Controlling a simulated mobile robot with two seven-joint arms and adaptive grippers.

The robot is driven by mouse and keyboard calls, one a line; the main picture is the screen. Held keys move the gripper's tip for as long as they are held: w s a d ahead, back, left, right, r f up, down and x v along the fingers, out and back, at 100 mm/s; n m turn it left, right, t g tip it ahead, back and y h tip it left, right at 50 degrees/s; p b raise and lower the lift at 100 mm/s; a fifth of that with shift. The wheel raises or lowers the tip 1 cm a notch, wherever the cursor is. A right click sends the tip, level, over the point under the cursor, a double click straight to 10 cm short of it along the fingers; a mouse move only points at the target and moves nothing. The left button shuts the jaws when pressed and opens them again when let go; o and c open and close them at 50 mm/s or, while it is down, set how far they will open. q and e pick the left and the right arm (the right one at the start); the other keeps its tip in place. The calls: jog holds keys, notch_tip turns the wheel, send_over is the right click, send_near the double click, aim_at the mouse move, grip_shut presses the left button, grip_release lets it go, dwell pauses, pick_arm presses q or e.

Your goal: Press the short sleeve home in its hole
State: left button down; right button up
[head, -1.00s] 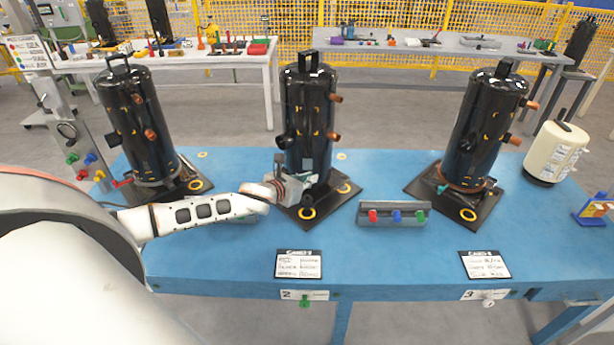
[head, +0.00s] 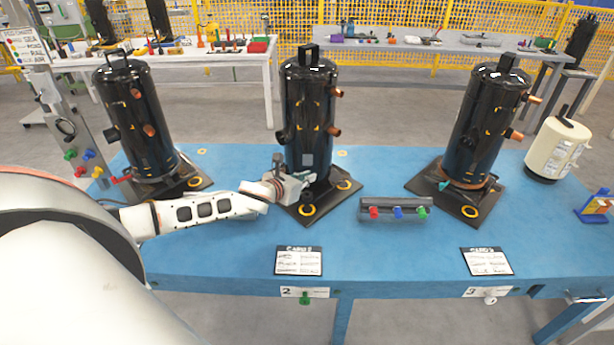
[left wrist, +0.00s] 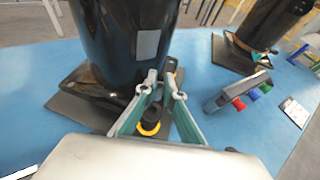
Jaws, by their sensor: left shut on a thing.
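My left gripper (head: 306,181) is at the front of the foot of the middle black compressor (head: 309,110). In the left wrist view its two greenish fingers (left wrist: 164,82) reach towards the compressor and are closed on a small dark piece, which seems to be the short sleeve (left wrist: 157,106). The same dark piece shows in the head view (head: 308,196), just above a yellow ring (head: 306,210) on the front corner of the black base plate (head: 325,203). The hole is hidden, so I cannot tell how deep the sleeve sits. My right gripper is not in view.
A grey rack (head: 396,210) with red, blue and green knobs lies right of the plate. Two more compressors stand on the blue table (head: 400,262), left (head: 140,120) and right (head: 486,120). A cream tank (head: 556,150) stands at far right. The front of the table holds flat cards.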

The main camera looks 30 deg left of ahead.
pick_arm(q)
jog(key=shift+f, duration=0.6)
jog(key=shift+f+b, duration=0.35)
jog(key=shift+b, duration=0.15)
jog(key=shift+f+b, duration=0.35)
jog(key=shift+f, duration=0.35)
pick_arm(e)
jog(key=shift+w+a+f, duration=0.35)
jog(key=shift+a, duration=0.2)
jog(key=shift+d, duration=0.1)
pick_arm(q)
jog(key=shift+p, duration=0.8)
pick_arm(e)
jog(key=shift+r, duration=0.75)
pick_arm(q)
jog(key=shift+f+b, duration=1)
jog(key=shift+f, duration=0.25)
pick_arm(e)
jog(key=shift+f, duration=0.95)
pick_arm(q)
jog(key=c, duration=2.1)
grip_release()
jog(key=shift+s, duration=0.15)
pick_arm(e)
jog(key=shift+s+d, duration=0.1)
